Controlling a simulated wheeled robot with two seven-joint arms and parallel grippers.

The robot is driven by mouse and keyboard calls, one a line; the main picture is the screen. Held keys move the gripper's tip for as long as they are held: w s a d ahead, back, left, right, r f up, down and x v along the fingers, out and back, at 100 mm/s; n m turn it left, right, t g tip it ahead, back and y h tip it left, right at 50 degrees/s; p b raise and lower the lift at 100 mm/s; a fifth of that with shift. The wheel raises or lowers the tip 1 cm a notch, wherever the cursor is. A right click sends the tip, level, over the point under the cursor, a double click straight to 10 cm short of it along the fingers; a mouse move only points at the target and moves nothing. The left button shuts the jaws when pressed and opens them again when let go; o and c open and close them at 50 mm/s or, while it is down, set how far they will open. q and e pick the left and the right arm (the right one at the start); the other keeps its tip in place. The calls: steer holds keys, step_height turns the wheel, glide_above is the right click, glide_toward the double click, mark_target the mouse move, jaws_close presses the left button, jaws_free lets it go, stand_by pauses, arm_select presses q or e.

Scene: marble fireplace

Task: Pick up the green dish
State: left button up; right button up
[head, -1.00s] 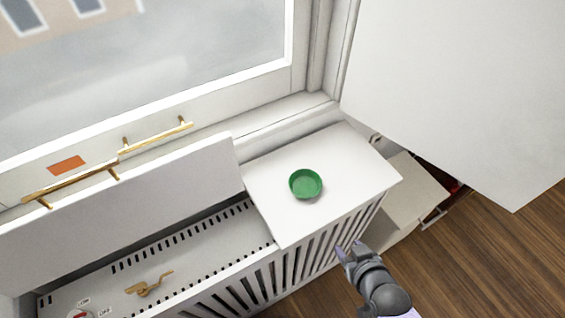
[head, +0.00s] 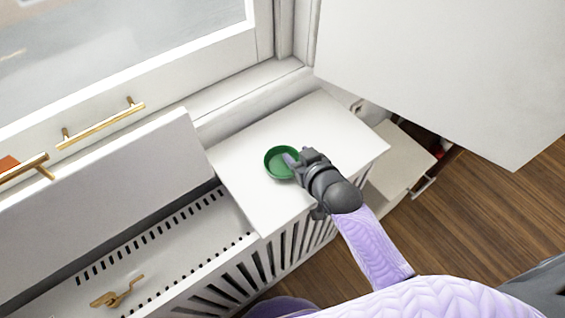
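The green dish (head: 279,165) is a small round bowl on the white top panel (head: 262,205) of the radiator cover below the window. My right gripper (head: 294,159) is at the right side of the dish, with a finger over its rim and partly inside it. The other finger is hidden by the gripper body, so I cannot tell whether the dish is gripped. The dish looks level on the panel. My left gripper is not in view.
A raised white lid (head: 110,190) stands left of the panel, beside an open slotted compartment with a brass key-like piece (head: 117,292). Brass handles (head: 100,124) are on the window frame. A large white panel (head: 430,70) hangs at the upper right.

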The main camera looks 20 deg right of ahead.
jaws_close()
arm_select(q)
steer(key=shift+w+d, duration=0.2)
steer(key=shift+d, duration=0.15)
